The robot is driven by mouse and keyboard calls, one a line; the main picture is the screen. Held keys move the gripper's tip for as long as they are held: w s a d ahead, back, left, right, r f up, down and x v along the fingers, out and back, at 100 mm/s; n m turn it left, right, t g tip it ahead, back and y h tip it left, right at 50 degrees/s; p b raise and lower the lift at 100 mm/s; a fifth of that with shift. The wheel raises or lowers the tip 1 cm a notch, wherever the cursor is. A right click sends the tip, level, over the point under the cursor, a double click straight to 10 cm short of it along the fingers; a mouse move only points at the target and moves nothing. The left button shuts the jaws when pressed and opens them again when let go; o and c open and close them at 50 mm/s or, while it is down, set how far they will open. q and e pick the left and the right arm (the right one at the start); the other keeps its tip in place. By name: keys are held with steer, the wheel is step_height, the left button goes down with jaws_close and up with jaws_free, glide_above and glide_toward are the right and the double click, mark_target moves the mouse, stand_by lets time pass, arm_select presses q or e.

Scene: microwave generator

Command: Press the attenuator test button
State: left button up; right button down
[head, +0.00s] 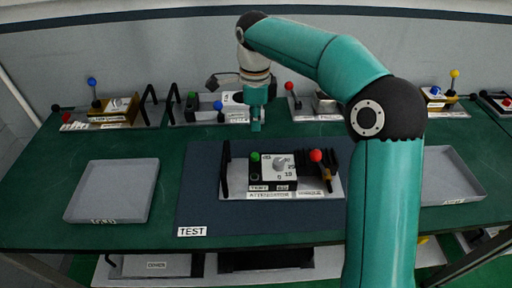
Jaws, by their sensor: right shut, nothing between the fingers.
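The attenuator module (235,189) lies on the dark blue TEST mat (196,206) in the middle of the table. It has a green button (255,157) at its back left, a grey knob (281,163) in the middle and a red-balled lever (316,156) on the right. A black handle stands at its left end. My right gripper (256,126) points down, shut and empty, just behind and above the module near the green button. It appears apart from the button. My left gripper is not in view.
Several modules with coloured levers line the back of the table, including a blue-balled one (92,83) at left. An empty grey tray (113,190) lies at left and another (453,174) at right, partly behind my right arm.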

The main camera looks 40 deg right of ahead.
mark_target(255, 155)
step_height(255, 155, down, 9)
steer(key=shift+s+f+p, duration=0.1)
steer(key=shift+f+p, duration=0.1)
steer(key=shift+p, duration=0.2)
